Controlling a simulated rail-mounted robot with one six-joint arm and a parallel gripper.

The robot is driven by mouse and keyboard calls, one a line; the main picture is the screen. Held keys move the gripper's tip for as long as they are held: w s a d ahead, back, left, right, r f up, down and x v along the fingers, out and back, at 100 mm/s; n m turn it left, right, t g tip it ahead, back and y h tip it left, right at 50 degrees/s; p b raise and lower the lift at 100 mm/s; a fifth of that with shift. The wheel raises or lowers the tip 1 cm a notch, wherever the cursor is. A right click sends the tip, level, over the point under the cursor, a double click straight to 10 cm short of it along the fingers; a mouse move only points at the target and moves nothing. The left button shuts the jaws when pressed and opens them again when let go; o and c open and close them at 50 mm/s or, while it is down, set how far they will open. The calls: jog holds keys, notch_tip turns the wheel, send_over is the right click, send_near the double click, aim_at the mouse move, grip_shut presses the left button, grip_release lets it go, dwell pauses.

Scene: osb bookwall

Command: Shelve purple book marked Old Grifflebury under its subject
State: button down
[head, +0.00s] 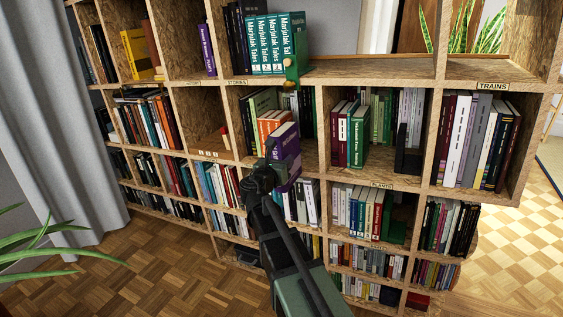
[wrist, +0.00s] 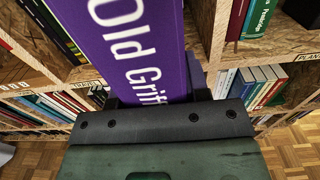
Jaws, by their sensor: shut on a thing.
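The purple book (head: 287,147) stands roughly upright in my gripper (head: 275,174), in front of the shelf wall's middle column. The gripper is shut on the book's lower part. Behind the book is a compartment with orange books (head: 271,123) and dark green books; the book and arm hide part of it and its edge. I cannot tell whether the book's far end is inside that compartment.
Shelf labels read STORIES (head: 237,83), TRAINS (head: 493,86) and PLANTS (head: 382,186). Another purple book (head: 207,50) stands upper left. The compartment right of the held book has maroon and green books (head: 358,135) and a dark bookend (head: 406,150). A green bookend (head: 292,70) stands above.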

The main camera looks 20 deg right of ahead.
jog(key=shift+x, duration=6.6)
jog(key=shift+f, duration=0.3)
jog(key=c, duration=0.5)
grip_release()
jog(key=v, duration=1.1)
jog(key=shift+r, duration=0.1)
